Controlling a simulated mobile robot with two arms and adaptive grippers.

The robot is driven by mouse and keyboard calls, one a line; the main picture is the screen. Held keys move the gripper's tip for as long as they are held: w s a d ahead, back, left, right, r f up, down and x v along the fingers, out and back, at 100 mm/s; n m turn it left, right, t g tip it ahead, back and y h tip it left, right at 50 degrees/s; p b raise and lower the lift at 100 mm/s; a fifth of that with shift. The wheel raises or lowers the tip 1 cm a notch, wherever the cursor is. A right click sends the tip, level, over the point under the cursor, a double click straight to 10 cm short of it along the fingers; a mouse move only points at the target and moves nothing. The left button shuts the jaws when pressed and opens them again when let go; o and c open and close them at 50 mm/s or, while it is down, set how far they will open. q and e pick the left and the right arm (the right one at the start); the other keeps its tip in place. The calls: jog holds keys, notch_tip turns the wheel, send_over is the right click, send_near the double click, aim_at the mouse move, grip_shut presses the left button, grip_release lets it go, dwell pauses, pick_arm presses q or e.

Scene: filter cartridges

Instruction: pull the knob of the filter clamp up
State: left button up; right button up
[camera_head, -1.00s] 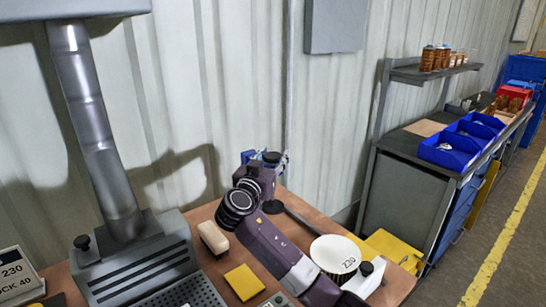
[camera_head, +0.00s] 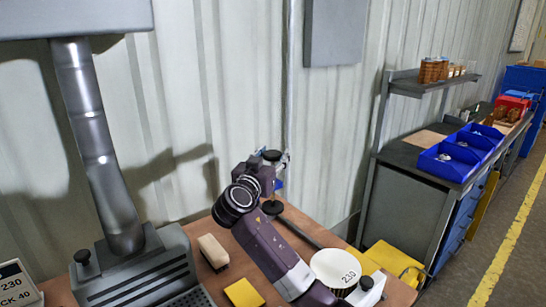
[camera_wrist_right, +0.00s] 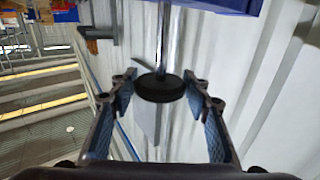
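My right gripper (camera_head: 275,161) is in the upper middle of the head view, above the back edge of the table. In the right wrist view its two blue-padded fingers (camera_wrist_right: 166,105) stand apart, on either side of a round black knob (camera_wrist_right: 160,86) on a silver rod. A gap shows between the knob and each finger. In the head view a black knob (camera_head: 271,155) shows at the fingertips, and a black disc (camera_head: 272,207) with a thin dark bar lies below, partly behind my wrist. My left gripper is not in view.
The table (camera_head: 225,270) holds a tan block (camera_head: 213,252), a yellow pad (camera_head: 243,293) and a white round filter marked 230 (camera_head: 335,267). A grey machine (camera_head: 140,275) with a duct stands left. A corrugated wall is close behind. A bench with blue bins (camera_head: 445,163) stands right.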

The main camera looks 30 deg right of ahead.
jog(key=shift+o, duration=1.3)
jog(key=shift+a+f, duration=0.1)
jog(key=v, duration=1.2)
